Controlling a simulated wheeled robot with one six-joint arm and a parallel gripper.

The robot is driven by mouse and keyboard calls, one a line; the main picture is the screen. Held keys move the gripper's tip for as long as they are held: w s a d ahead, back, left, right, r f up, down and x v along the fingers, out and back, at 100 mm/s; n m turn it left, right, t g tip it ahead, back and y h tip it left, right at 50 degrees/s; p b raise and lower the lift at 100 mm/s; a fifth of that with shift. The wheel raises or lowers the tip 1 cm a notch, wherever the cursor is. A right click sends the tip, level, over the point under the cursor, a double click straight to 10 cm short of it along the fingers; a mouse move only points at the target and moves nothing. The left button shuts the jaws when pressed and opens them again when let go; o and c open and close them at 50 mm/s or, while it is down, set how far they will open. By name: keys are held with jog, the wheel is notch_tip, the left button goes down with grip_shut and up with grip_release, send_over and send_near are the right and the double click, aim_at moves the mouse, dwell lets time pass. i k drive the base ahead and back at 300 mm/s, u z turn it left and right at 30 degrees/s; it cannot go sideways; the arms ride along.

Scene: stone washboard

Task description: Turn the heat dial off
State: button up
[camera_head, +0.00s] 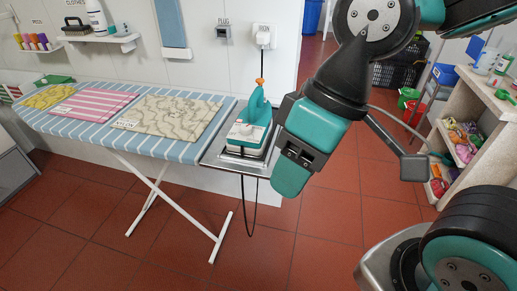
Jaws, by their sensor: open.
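A teal and white iron (257,108) stands on the metal rest at the right end of the ironing board. An orange part shows at its top. The heat dial is too small to make out, so its setting cannot be told. My gripper (291,147) is just right of the iron in the picture, with teal fingers, and is open. I see nothing held in it. Whether it touches the iron cannot be told from this one view.
The striped ironing board (70,121) holds several folded cloths. A cord runs from a wall plug (263,37) and a black cable hangs below the metal rest (228,160). A shelf unit (459,112) with coloured items stands at right. The red tiled floor between is clear.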

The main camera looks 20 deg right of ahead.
aim_at(246, 128)
jog(key=k, duration=0.6)
jog(key=z, duration=0.85)
jog(key=i, duration=1.4)
jog(key=u, duration=0.9)
